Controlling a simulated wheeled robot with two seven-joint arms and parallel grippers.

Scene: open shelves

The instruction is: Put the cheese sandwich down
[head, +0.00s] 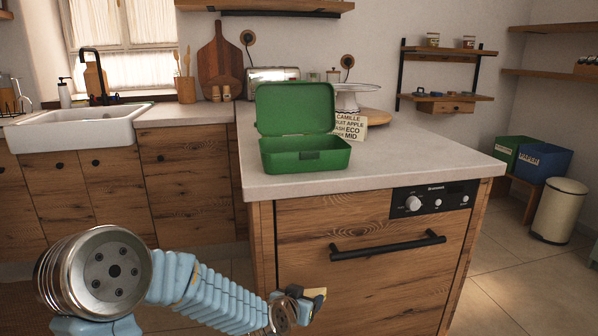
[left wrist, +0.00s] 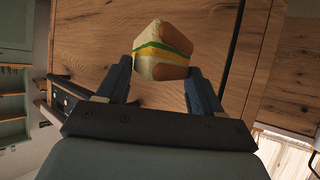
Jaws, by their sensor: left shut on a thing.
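The cheese sandwich (left wrist: 162,50) is a wedge with pale bread, a brown crust and a yellow and green filling. My left gripper (left wrist: 160,75) is shut on it, with one dark finger at each side. In the head view the sandwich (head: 316,295) shows small at the tip of my left gripper (head: 300,299), in front of the wooden counter front and below the worktop's level. An open green lunch box (head: 305,161) stands on the counter near its front left corner, lid raised at the back. My right gripper is not in view.
The pale worktop (head: 420,165) is clear to the right of the box. Behind the box are a lettered sign (head: 351,127) and a white cake stand (head: 357,92). A black handle (head: 388,246) sticks out from the dishwasher front.

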